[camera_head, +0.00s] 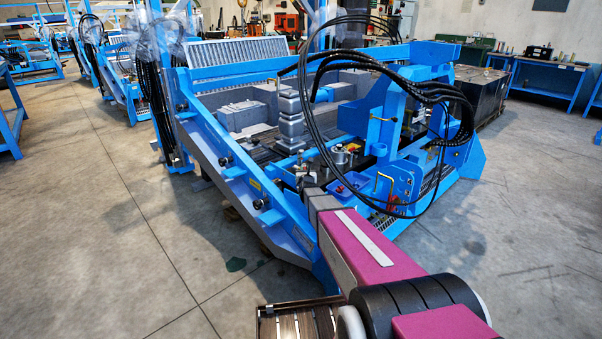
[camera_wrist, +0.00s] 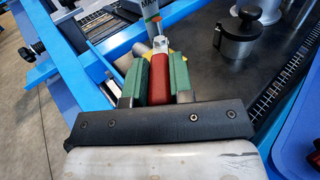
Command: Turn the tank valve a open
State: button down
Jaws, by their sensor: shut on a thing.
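In the wrist view, my gripper (camera_wrist: 160,72) has green finger pads closed on both sides of a red valve handle (camera_wrist: 159,82). The handle lies lengthwise between the pads, and its silver end (camera_wrist: 159,47) shows just beyond them. A bit of yellow shows beside the silver end. A label with partly readable lettering stands on a post above the handle. The valve body is mostly hidden behind the fingers. In the head view, my arm reaches to the blue machine (camera_head: 300,235), and I cannot make out the gripper or the held handle there.
Blue frame rails run close on both sides. Black hoses (camera_head: 355,60) arch over the machine in the head view. Open concrete floor (camera_head: 110,220) lies to the left.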

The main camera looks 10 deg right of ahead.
jog(key=c, duration=1)
grip_release()
jog(key=shift+s, duration=0.15)
jog(key=s, duration=0.7)
jog(key=s+a, duration=0.1)
jog(key=s, duration=0.2)
jog(key=shift+s, duration=0.3)
